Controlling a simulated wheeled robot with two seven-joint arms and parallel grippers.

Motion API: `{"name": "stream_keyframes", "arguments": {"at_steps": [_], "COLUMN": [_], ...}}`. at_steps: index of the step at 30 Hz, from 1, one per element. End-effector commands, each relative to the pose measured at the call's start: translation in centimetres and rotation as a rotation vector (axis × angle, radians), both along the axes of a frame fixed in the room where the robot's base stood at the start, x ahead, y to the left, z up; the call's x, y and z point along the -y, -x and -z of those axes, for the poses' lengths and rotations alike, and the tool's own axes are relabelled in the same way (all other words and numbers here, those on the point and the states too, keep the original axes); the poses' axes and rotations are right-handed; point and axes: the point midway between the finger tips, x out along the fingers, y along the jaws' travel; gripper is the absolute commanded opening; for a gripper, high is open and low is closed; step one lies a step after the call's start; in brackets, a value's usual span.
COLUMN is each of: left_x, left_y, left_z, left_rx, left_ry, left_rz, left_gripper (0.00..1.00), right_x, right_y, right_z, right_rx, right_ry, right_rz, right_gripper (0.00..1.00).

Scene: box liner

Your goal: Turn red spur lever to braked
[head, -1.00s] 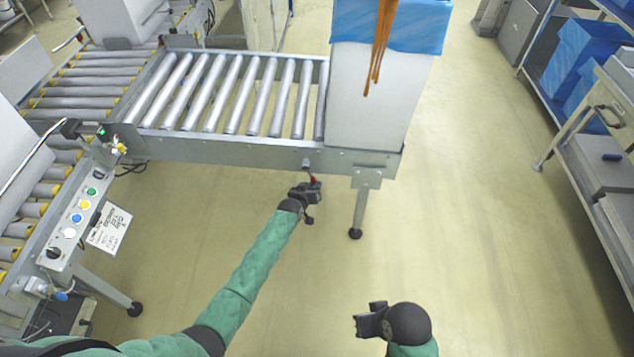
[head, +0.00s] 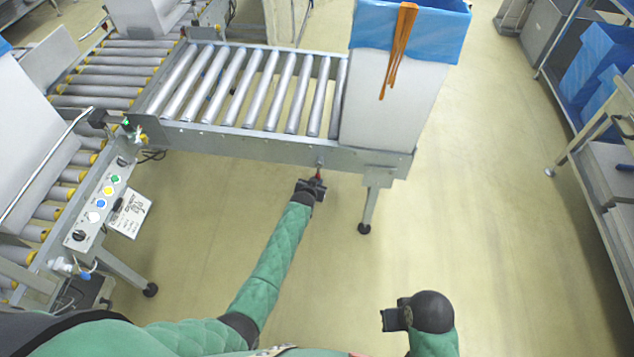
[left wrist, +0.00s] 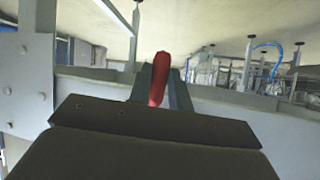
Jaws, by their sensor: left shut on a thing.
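The red spur lever (head: 318,174) hangs at the front side rail of the spur conveyor (head: 250,143), on its pivot. My left gripper (head: 316,183) is at the lever, just below the rail, and is shut on it. In the left wrist view the red lever handle (left wrist: 159,78) stands between the gripper's fingers, close to the grey rail. The lever's lower end is hidden by the gripper. My right gripper (head: 389,318) is held low over the floor, away from the conveyor. Whether its fingers are open or shut is not clear.
A tall box with a blue liner (head: 405,90) stands on the right end of the rollers, with orange strips over its rim. A control panel (head: 100,205) with coloured buttons is at left. A shelf rack (head: 590,120) is at right. The floor between is clear.

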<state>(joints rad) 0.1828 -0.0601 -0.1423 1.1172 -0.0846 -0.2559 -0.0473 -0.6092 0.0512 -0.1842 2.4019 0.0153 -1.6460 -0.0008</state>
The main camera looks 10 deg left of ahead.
Motion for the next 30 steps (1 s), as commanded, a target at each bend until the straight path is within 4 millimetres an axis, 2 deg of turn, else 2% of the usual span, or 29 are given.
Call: {"name": "stream_keyframes", "arguments": {"at_steps": [8, 9, 11, 12, 23, 30], "left_x": [0.2, 0.2, 0.1, 0.1, 0.0, -0.3], "left_y": [-0.2, -0.3, -0.2, -0.2, 0.2, 2.4], "left_z": [-0.5, -0.5, -0.4, -0.4, -0.2, -1.4], "left_rx": [0.007, 0.007, 0.007, 0.006, 0.001, 0.002], "left_ry": [0.001, 0.001, 0.001, 0.001, 0.002, 0.001], "left_rz": [0.001, 0.001, 0.001, 0.001, 0.0, 0.001], "left_gripper": [0.0, 0.28, 0.39, 0.41, 0.41, 0.41], "right_x": [0.0, -0.1, -0.1, -0.1, -0.1, 0.0], "right_y": [-0.7, -0.7, -0.7, -0.7, -0.3, 0.1], "right_z": [0.1, 0.1, 0.1, 0.1, 0.2, 0.0], "right_rx": [0.0, 0.0, 0.0, 0.0, -0.005, -0.009], "right_ry": [0.0, -0.001, -0.001, -0.001, -0.001, 0.001], "right_rz": [0.001, 0.001, 0.001, 0.001, 0.001, 0.0], "right_gripper": [0.0, 0.0, 0.0, 0.0, 0.0, 0.0]}}
